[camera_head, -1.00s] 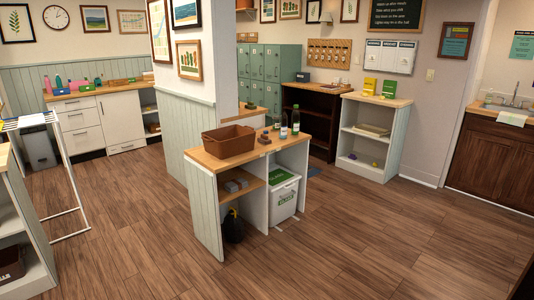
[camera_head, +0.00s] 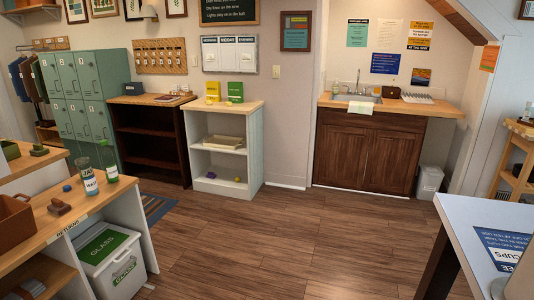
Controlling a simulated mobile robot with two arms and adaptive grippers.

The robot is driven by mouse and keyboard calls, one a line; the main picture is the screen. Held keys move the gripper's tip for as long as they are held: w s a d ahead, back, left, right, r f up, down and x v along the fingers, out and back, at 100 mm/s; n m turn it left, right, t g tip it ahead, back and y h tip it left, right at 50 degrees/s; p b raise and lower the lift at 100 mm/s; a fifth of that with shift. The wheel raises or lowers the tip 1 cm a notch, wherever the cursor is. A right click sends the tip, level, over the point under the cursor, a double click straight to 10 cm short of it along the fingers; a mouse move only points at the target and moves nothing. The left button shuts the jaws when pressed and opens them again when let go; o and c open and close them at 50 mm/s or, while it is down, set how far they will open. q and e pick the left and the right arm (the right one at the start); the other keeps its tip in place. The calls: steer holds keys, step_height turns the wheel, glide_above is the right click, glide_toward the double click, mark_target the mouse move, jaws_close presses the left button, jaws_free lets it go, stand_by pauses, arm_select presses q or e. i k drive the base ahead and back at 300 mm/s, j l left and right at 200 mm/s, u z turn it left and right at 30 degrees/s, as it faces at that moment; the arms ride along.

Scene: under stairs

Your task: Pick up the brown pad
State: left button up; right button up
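A small brown item (camera_head: 59,207) lies on the wooden top of the returns counter at the left, near two bottles. It looks like a block with a raised part; I cannot tell whether it is the brown pad. A small dark brown item (camera_head: 391,92) sits beside the sink at the back right, too small to make out. Neither of my grippers is in view.
The returns counter (camera_head: 106,188) holds a brown bin (camera_head: 14,232) and bottles (camera_head: 89,180), with a glass crate (camera_head: 110,258) below. A white-topped table (camera_head: 462,212) stands at the front right. The wooden floor (camera_head: 270,240) between them is open.

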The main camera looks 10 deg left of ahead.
mark_target(58, 207)
steer(key=i+z, duration=0.1)
steer(key=i, duration=0.55)
steer(key=i+j, duration=0.15)
steer(key=i, duration=0.5)
steer(key=i+z, duration=0.15)
steer(key=i, duration=1.3)
steer(key=i+l+u, duration=0.1)
steer(key=u, duration=0.3)
steer(key=i+l+u, duration=0.15)
steer(key=u, duration=0.3)
steer(key=i+l+u, duration=0.1)
steer(key=u, duration=0.3)
steer(key=l+u, duration=0.2)
steer(key=u, duration=0.2)
steer(key=k+l+u, duration=0.15)
steer(key=u, duration=0.3)
steer(key=k+l+u, duration=0.1)
steer(key=u, duration=0.3)
steer(key=k+u, duration=0.15)
steer(key=u, duration=0.3)
